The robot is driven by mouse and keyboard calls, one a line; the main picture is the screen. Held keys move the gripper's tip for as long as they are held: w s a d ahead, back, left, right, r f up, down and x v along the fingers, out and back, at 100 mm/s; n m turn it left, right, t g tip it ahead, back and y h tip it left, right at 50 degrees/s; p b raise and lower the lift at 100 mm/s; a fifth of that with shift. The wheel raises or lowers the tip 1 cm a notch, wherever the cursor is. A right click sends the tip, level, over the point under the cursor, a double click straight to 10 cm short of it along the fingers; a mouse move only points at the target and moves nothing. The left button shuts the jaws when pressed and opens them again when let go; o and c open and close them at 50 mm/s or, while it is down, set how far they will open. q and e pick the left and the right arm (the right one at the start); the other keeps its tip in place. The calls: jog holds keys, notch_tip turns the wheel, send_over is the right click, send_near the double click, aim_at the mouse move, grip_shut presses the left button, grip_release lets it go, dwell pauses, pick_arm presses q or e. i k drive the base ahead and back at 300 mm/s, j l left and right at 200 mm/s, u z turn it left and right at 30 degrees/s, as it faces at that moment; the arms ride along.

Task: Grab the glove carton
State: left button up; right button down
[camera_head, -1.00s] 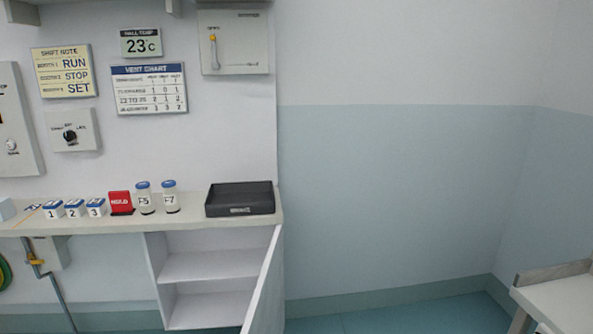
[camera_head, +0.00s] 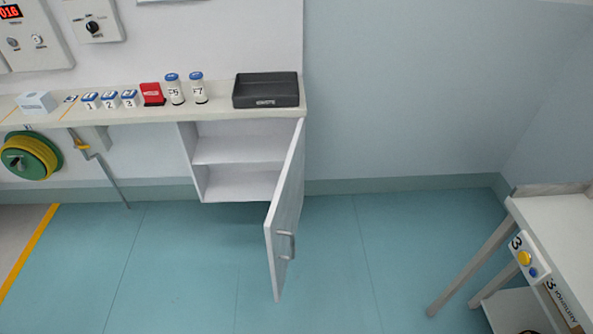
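No thing in view is clearly marked as the glove carton. A small pale box (camera_head: 37,103) stands at the left end of the wall shelf; I cannot tell whether it is the carton. The cabinet (camera_head: 240,150) under the shelf is open, and the parts of its two levels that I see look empty. Neither of my grippers is in view.
The cabinet door (camera_head: 284,215) swings out over the floor. The shelf holds numbered blocks (camera_head: 110,99), a red block (camera_head: 152,94), two jars (camera_head: 186,88) and a black tray (camera_head: 266,90). A white table (camera_head: 560,225) stands at right. The middle floor is clear.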

aim_at(30, 102)
jog(key=u, duration=1.65)
jog(key=i+l+u, duration=0.2)
jog(key=i, duration=1.1)
jog(key=j, duration=0.1)
